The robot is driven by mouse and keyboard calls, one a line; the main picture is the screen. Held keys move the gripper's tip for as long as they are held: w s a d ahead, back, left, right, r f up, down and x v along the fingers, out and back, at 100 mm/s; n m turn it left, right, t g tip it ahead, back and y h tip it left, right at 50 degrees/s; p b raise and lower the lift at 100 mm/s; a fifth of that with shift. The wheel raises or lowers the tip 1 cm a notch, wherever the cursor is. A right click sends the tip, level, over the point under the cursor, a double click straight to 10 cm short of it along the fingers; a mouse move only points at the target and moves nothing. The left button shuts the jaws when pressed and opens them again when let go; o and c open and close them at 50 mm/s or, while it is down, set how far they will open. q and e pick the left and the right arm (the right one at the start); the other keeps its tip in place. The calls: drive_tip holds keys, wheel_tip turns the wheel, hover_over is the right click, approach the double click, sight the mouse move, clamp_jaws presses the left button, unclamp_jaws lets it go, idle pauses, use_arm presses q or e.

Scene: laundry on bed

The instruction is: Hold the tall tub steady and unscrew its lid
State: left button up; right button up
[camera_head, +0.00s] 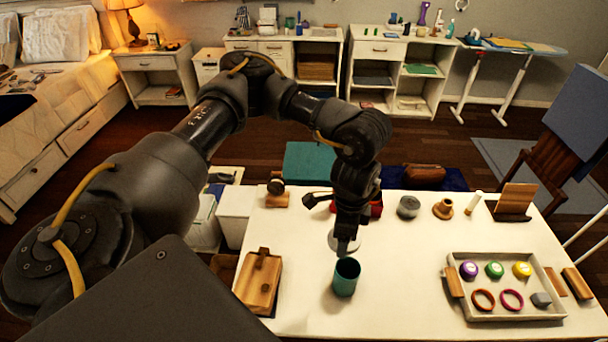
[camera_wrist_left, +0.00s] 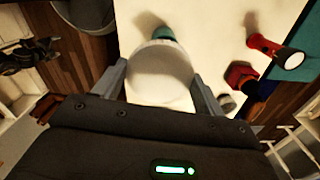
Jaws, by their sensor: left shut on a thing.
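The tall teal tub (camera_head: 346,279) stands upright on the white table, and its dark inside shows through an open top. My left gripper (camera_head: 346,246) points down just above and behind the tub. It is shut on a round white lid (camera_head: 374,243), partly hidden behind the gripper in the head view. In the left wrist view the lid (camera_wrist_left: 160,72) sits between the two fingers of my left gripper (camera_wrist_left: 160,85), with a teal part of the tub (camera_wrist_left: 163,34) showing beyond it. The lid looks apart from the tub. My right gripper is not in view.
A wooden box (camera_head: 259,283) lies left of the tub. A tray (camera_head: 512,312) with coloured round pieces and rings is at right. Table between tub and tray is clear.

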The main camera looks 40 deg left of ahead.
use_arm(q)
drive_tip(key=s+d+f+m+p, duration=0.2)
drive_tip(key=s+d+f+m, duration=0.1)
drive_tip(key=s+f+m, duration=1.05)
drive_tip(key=n+b, duration=0.2)
drive_tip(key=b, duration=0.4)
hover_over(303, 285)
drive_tip(key=f, duration=0.6)
drive_tip(key=s+d+f, duration=0.1)
drive_tip(key=f, duration=0.3)
drive_tip(key=shift+w+a+f, duration=0.25)
drive_tip(key=shift+w+a, duration=0.1)
drive_tip(key=shift+a+f, duration=0.1)
drive_tip(key=shift+f, duration=0.2)
drive_tip(key=shift+w+a+f, duration=0.15)
drive_tip(key=shift+f, duration=1.4)
